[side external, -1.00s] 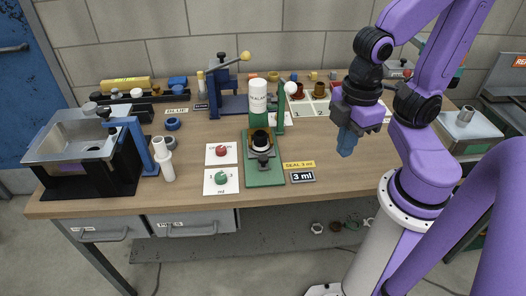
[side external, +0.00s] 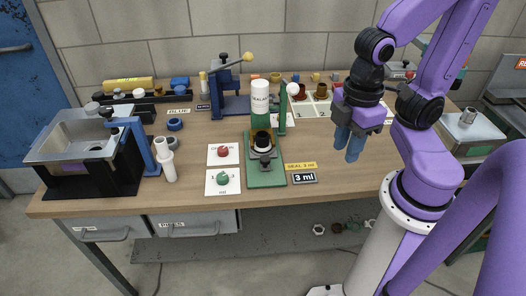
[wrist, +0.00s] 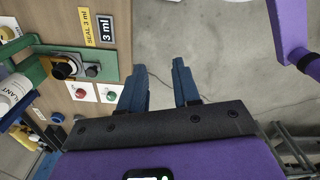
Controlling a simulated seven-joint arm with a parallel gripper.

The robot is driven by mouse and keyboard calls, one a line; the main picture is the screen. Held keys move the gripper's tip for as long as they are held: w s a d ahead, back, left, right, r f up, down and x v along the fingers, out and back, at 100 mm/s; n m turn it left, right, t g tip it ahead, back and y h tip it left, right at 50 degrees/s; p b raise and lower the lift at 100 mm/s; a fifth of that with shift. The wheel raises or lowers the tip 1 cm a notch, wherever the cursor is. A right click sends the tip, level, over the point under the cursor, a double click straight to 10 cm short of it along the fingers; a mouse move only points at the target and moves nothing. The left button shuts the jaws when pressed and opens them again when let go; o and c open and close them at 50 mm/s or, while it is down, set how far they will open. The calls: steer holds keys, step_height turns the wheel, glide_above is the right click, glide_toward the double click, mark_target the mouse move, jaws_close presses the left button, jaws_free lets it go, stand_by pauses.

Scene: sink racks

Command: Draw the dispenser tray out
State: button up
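The sealant dispenser (side external: 279,112) is a green stand holding a white bottle (side external: 260,96) above a long green base (side external: 265,180). Its tray (side external: 264,153) appears to be the small carriage on that base, carrying a dark round cup (side external: 262,137), with a dark knob at its front end. The tray also shows in the wrist view (wrist: 78,69). My gripper (side external: 347,152) is in the air to the right of the dispenser, touching nothing. In the wrist view its two blue fingers (wrist: 156,75) are apart with nothing between them.
Cards with a red button (side external: 223,150) and a green button (side external: 222,178) lie left of the base. A "3 ml" plate (side external: 304,177) lies at its right. A blue press (side external: 229,96) stands behind.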

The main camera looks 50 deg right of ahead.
steer(key=o, duration=0.4)
steer(key=w+a+m, duration=0.1)
steer(key=w, duration=0.1)
steer(key=w+a+r+m, duration=0.1)
steer(key=w, duration=0.2)
steer(key=w+a+m+g+h, duration=0.1)
steer(key=w, duration=0.2)
steer(key=shift+r, duration=0.2)
steer(key=shift+c, duration=0.2)
steer(key=m+g, duration=0.4)
steer(key=m, duration=0.5)
glide_above(265, 158)
steer(key=w, duration=0.7)
step_height(265, 158, down, 4)
steer(key=shift+y, duration=0.3)
steer(key=x, duration=1.6)
steer(key=shift+w+f, duration=0.15)
steer(key=shift+f, duration=0.35)
steer(key=shift+c, duration=0.3)
jaws_close()
